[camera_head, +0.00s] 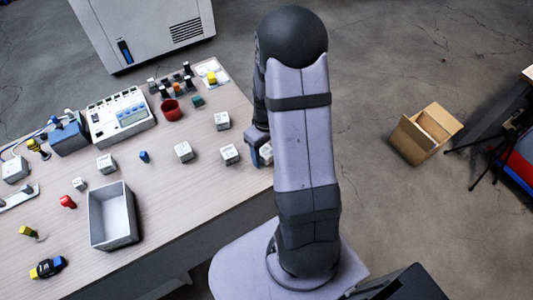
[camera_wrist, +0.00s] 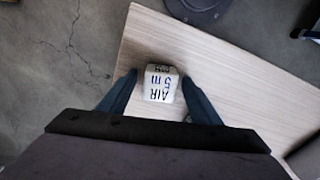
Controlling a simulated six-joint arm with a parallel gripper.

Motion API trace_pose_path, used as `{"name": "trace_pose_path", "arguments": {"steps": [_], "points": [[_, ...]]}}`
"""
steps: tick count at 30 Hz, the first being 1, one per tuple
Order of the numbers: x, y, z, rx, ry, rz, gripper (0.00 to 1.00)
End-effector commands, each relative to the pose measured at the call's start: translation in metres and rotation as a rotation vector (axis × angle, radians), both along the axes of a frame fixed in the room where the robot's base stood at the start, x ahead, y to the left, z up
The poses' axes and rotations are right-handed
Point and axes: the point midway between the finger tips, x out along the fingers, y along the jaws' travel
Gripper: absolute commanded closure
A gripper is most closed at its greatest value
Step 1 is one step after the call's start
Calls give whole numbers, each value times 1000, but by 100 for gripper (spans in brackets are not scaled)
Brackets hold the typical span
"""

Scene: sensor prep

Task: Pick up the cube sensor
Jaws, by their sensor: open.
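A white cube sensor (camera_wrist: 160,84), lettered "AIR 5 m" on one face, sits on the wooden table near its edge in the wrist view. My gripper (camera_wrist: 159,80) is open, with one dark finger on each side of this cube. Small gaps seem to show beside the cube; I cannot tell whether either finger touches it. In the head view my gripper (camera_head: 257,143) is at the table's right edge, and a cube (camera_head: 266,153) there is partly hidden by my arm. Other white cubes (camera_head: 229,154), (camera_head: 184,151), (camera_head: 222,120) stand to its left.
A grey open bin (camera_head: 134,216) stands at the table's front. A red cup (camera_head: 171,110), a white instrument (camera_head: 121,117) and several small parts stand farther back. Bare table (camera_head: 195,190) lies right of the bin. A cardboard box (camera_head: 412,140) is on the floor at right.

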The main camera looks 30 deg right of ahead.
Motion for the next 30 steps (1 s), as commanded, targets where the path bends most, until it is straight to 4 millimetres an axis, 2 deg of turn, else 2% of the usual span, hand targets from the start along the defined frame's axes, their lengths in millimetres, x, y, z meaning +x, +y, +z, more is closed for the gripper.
{"name": "trace_pose_path", "arguments": {"steps": [3,9,20,26,30], "points": [[0,0,0,0,0,0,42],[0,0,0,0,0,0,87],[1,0,4,-1,-2,0,87],[1,0,22,-1,-4,0,87],[2,-1,43,-3,-7,0,87]]}}
